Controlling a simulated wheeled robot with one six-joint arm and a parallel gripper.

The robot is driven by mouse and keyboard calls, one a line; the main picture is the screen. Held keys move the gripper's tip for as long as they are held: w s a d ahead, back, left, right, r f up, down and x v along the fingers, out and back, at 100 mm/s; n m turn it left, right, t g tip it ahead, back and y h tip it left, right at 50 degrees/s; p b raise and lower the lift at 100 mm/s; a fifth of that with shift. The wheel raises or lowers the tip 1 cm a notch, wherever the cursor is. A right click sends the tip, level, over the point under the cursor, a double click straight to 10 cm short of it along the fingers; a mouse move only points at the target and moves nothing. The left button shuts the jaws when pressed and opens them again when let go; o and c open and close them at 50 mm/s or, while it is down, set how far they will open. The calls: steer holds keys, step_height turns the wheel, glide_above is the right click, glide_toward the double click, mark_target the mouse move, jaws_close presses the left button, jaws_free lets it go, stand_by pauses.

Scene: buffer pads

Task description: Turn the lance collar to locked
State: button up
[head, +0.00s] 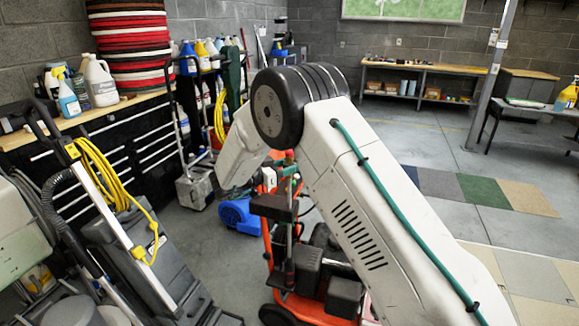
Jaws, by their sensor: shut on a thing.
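My arm's white links and black elbow fill the middle of the head view. The forearm runs down and away behind the elbow, and I cannot make out my gripper there. An orange-framed wheeled machine (300,306) with dark blocky parts stands below and behind my arm, which hides part of it. I cannot pick out the lance or its collar, so whether the collar is locked cannot be seen.
A blue machine (238,216) sits on the floor just left of the orange one. Floor machines with a yellow cord (105,180) crowd the left. A bench (88,116) holds bottles and stacked pads (130,45). Floor around the mats (484,192) at right is open.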

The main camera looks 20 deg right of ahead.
steer(key=shift+m+g, duration=0.6)
steer(key=shift+g, duration=0.3)
steer(key=o, duration=1)
steer(key=shift+c, duration=0.2)
steer(key=shift+a, duration=0.1)
steer(key=s+a, duration=0.1)
steer(key=a, duration=0.6)
steer(key=shift+a, duration=0.2)
